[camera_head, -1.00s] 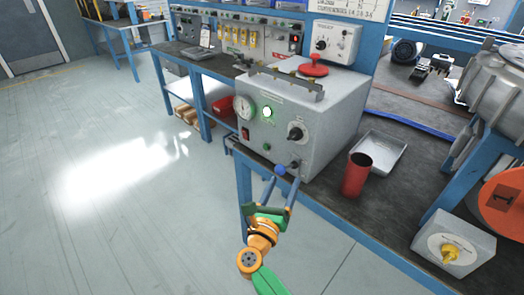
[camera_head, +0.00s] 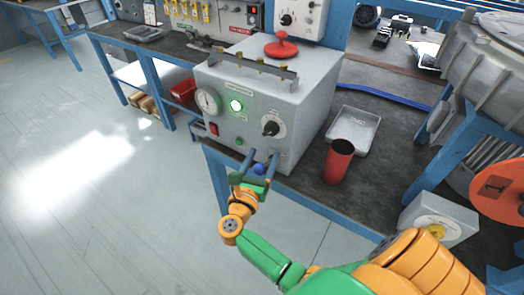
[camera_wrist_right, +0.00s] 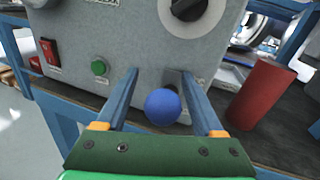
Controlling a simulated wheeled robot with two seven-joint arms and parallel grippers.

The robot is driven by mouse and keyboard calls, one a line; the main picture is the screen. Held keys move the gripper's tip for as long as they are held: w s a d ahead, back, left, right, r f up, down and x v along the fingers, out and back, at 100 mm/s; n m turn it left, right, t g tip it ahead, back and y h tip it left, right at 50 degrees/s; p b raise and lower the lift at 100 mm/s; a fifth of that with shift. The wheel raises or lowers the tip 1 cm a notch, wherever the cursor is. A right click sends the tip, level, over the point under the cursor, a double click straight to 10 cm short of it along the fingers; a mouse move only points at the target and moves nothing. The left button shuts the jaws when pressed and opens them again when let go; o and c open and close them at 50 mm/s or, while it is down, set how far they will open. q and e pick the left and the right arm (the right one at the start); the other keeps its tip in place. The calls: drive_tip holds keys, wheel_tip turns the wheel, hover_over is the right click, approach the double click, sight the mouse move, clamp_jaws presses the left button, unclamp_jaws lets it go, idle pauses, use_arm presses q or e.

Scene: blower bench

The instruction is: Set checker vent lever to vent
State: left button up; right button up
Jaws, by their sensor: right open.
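The checker is a grey box (camera_head: 300,105) on the bench, with a gauge, a lit green lamp, a black knob and a red-handled lid on top. Its vent lever has a blue ball end (camera_head: 259,169) low on the front panel; the ball shows large in the right wrist view (camera_wrist_right: 162,106). My right gripper (camera_head: 262,160) is open in front of the panel, and the ball lies between its two fingers with gaps on both sides. The lever's shaft is mostly hidden behind the ball. My left gripper is not in view.
A red cylinder (camera_head: 338,161) and a metal tray (camera_head: 354,130) stand on the bench right of the checker. Open floor (camera_head: 90,190) lies to the left.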

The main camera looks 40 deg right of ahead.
drive_tip(key=shift+s+a+r, duration=0.15)
drive_tip(key=shift+s, duration=0.1)
drive_tip(key=shift+c, duration=1.1)
clamp_jaws()
